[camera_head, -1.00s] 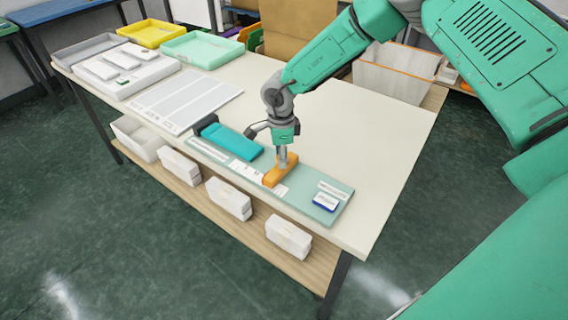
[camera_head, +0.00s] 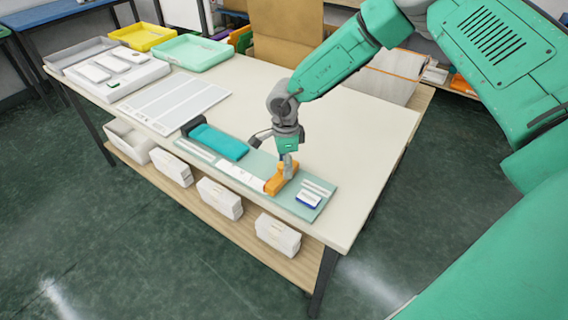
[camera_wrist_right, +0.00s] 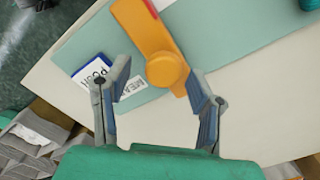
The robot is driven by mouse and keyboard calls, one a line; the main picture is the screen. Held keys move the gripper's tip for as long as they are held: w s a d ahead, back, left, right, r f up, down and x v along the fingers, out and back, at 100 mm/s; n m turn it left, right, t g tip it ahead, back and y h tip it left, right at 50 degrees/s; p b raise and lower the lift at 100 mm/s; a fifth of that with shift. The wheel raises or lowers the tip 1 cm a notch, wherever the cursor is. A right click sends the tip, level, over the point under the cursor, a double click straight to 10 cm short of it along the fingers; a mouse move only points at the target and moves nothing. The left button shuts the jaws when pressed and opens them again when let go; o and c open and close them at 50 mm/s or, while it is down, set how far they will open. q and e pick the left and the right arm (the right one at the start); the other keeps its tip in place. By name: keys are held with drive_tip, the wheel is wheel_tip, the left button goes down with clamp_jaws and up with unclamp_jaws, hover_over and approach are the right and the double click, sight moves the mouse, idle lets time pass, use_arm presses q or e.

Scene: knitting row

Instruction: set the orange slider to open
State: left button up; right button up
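The orange slider (camera_head: 281,181) lies across the pale green board (camera_head: 325,187) near the front of the table, close to the board's right end. In the wrist view the slider (camera_wrist_right: 145,30) is an orange bar with a round knob (camera_wrist_right: 167,69) at its near end. My right gripper (camera_head: 287,160) is over the knob. Its fingers (camera_wrist_right: 163,80) stand apart on either side of the knob; I cannot tell whether either touches it. A blue-edged card (camera_head: 308,199) and a printed white label (camera_head: 319,188) lie just right of the slider. My left gripper is out of view.
A teal block (camera_head: 219,142) with a dark end lies on the left of the board. A striped sheet (camera_head: 175,102), white trays and yellow (camera_head: 142,37) and mint (camera_head: 193,52) bins are further left. White boxes (camera_head: 219,198) stand on the lower shelf. The table's right part is clear.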

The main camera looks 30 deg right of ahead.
drive_tip(key=shift+w+r, duration=0.15)
drive_tip(key=shift+r, duration=0.2)
wheel_tip(320, 180, up, 11)
drive_tip(key=shift+d, duration=0.15)
drive_tip(key=shift+r, duration=0.1)
idle(0.3)
drive_tip(key=shift+s, duration=0.2)
